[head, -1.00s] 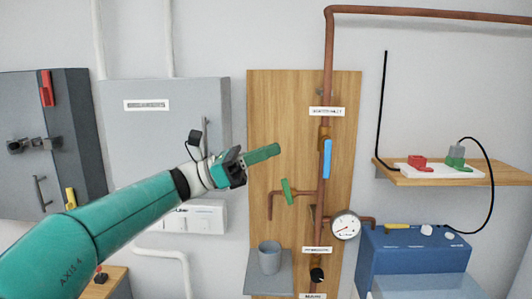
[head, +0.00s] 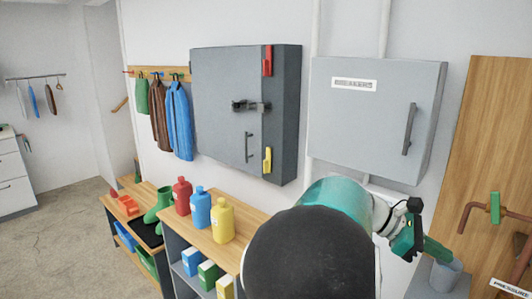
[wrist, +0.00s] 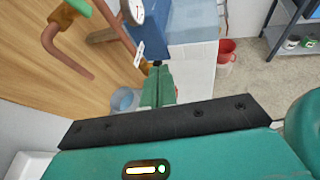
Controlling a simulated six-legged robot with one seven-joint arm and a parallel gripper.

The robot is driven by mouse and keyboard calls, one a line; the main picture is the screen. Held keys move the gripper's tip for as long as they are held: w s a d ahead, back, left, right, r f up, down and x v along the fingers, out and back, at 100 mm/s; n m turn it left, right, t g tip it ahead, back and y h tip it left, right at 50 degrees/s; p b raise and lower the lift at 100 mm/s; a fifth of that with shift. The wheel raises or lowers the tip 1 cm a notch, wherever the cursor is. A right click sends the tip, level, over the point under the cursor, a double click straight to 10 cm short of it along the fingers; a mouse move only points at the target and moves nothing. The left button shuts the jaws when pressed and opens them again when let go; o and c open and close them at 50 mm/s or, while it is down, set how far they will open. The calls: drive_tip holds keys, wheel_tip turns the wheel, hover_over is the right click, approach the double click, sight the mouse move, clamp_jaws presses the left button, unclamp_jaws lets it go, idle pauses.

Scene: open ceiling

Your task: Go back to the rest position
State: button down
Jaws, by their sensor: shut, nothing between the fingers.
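My gripper (head: 440,250) is at the lower right of the head view, at the end of my teal arm. Its green fingers are together with nothing between them. In the wrist view the closed fingers (wrist: 158,88) point toward the grey cup (wrist: 126,100) and the blue box (wrist: 185,35). In the head view the grey cup (head: 446,274) is just below and beyond the fingertips, partly hidden. I cannot tell whether they touch. My arm hides part of the wall and the bench end.
A wooden pipe board (head: 478,140) with a green-handled tap (head: 495,207) is at right. Grey cabinets (head: 376,120) hang on the wall. A shelf (head: 232,246) holds red, blue and yellow bottles. Open floor (head: 55,240) lies at left. A red bucket (wrist: 227,50) shows in the wrist view.

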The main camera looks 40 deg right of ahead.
drive_tip(key=w+a+f+m+t+y, duration=0.1)
drive_tip(key=w+a+f+t, duration=0.35)
drive_tip(key=w+a, duration=0.2)
drive_tip(key=w+a+f+t+y, duration=0.2)
drive_tip(key=w+a+f+t, duration=0.2)
drive_tip(key=w+a+f, duration=0.3)
drive_tip(key=w+a+r+m+t+y, duration=0.1)
drive_tip(key=a+t, duration=0.1)
drive_tip(key=a, duration=0.6)
drive_tip(key=w+a+r+t+y, duration=0.1)
drive_tip(key=w+a+r+t, duration=0.1)
drive_tip(key=a, duration=0.6)
drive_tip(key=shift+r+m+t, duration=0.25)
drive_tip(key=shift+m+t, duration=0.15)
drive_tip(key=shift+t, duration=0.15)
drive_tip(key=c, duration=1.8)
unclamp_jaws()
drive_tip(key=a+r+t, duration=0.1)
drive_tip(key=a, duration=0.3)
drive_tip(key=a+r+m+t+y, duration=0.1)
drive_tip(key=a, duration=0.4)
drive_tip(key=s+a+r+m+t+y, duration=0.1)
drive_tip(key=a, duration=0.4)
drive_tip(key=shift+a+t, duration=0.25)
drive_tip(key=shift+t, duration=0.05)
drive_tip(key=o, duration=0.4)
drive_tip(key=shift+c, duration=0.2)
drive_tip(key=shift+o, duration=0.4)
